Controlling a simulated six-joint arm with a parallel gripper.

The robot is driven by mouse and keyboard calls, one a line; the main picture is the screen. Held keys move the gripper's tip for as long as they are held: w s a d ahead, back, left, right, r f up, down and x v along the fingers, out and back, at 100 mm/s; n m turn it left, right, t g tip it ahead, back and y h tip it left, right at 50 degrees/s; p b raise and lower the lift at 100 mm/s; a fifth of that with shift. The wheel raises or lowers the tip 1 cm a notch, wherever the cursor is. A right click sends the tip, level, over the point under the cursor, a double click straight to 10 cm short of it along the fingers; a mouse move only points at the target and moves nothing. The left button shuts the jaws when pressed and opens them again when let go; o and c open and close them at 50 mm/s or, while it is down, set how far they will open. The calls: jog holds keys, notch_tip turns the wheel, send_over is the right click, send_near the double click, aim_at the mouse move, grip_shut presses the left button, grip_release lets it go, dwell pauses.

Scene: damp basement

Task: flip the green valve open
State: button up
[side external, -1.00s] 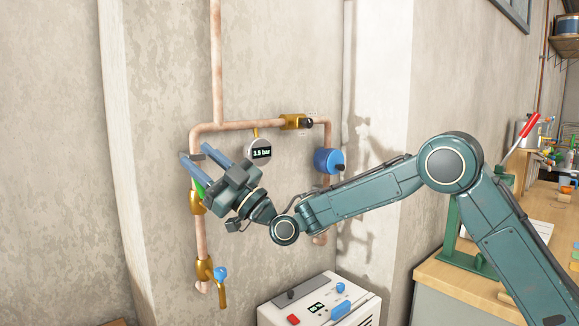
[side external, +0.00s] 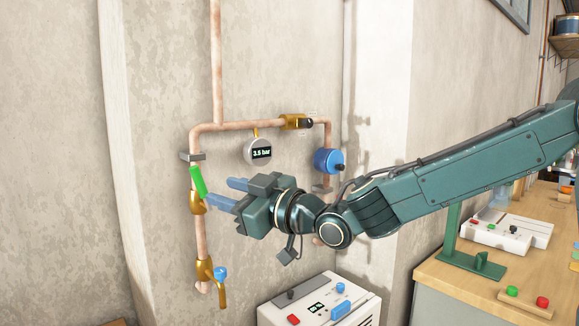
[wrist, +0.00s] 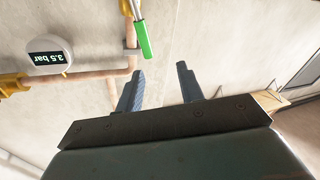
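The green valve handle (side external: 198,181) sits on a brass valve body (side external: 197,205) on the left vertical copper pipe. The handle points upward, roughly along the pipe with a slight tilt. My gripper (side external: 228,194) is to the right of the valve, its two blue-grey fingers pointing left towards it. In the wrist view the fingers (wrist: 161,72) stand apart with nothing between them. The green handle (wrist: 143,40) shows there beyond the left fingertip, apart from it in the picture.
A round gauge (side external: 257,151) reads 3.5 bar. A brass fitting (side external: 296,122) and a blue round device (side external: 328,161) are on the pipes to the right. A lower brass tap with a blue knob (side external: 220,272) and a white control box (side external: 318,301) are below. A workbench (side external: 470,275) stands at right.

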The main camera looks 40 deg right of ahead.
aim_at(201, 181)
jog(key=shift+s+d+f+m+h, duration=0.15)
jog(key=shift+s+d+m+h, duration=0.65)
jog(key=shift+d, duration=0.35)
jog(key=shift+w, duration=0.1)
jog(key=shift+x, duration=6.75)
jog(key=shift+f, duration=0.1)
grip_shut()
